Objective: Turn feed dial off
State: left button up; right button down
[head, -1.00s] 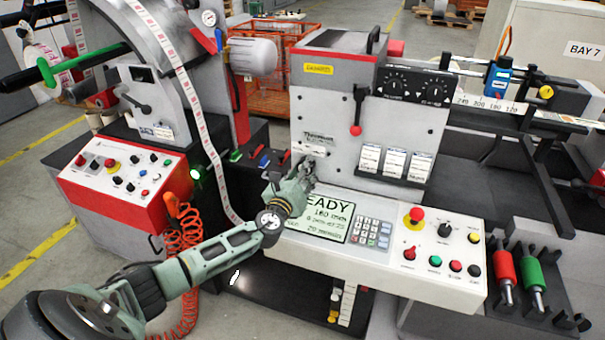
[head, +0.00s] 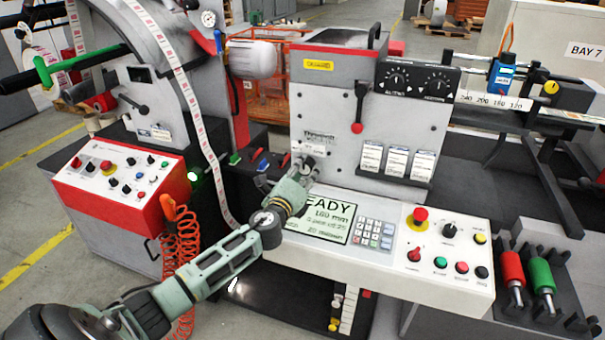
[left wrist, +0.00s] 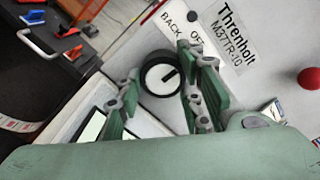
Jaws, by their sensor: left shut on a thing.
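The feed dial (left wrist: 161,75) is a round black knob with a pale face and a dark pointer mark, on the light grey front of the machine. In the left wrist view it sits between the fingers of my left gripper (left wrist: 163,92), which is shut on it. The pointer mark slants to the upper right. Printed words BACK and OFF (left wrist: 197,36) stand above the dial; any other position label is hidden. In the head view my left gripper (head: 300,172) is at the lower left of the machine's front and largely covers the dial. My right gripper is not in view.
A red-knobbed lever (head: 357,127) stands on the front, right of the dial. Below are the READY screen (head: 325,218), a keypad (head: 373,233) and a panel with a red emergency button (head: 420,214). A paper web (head: 190,100) runs down at the left.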

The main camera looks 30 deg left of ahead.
pick_arm(q)
jog(key=shift+s+f, duration=0.1)
jog(key=shift+f, duration=0.3)
jog(key=o, duration=1.1)
jog(key=shift+c, duration=0.2)
jog(key=shift+r, duration=0.1)
jog(key=shift+r, duration=0.1)
jog(key=v, duration=1.2)
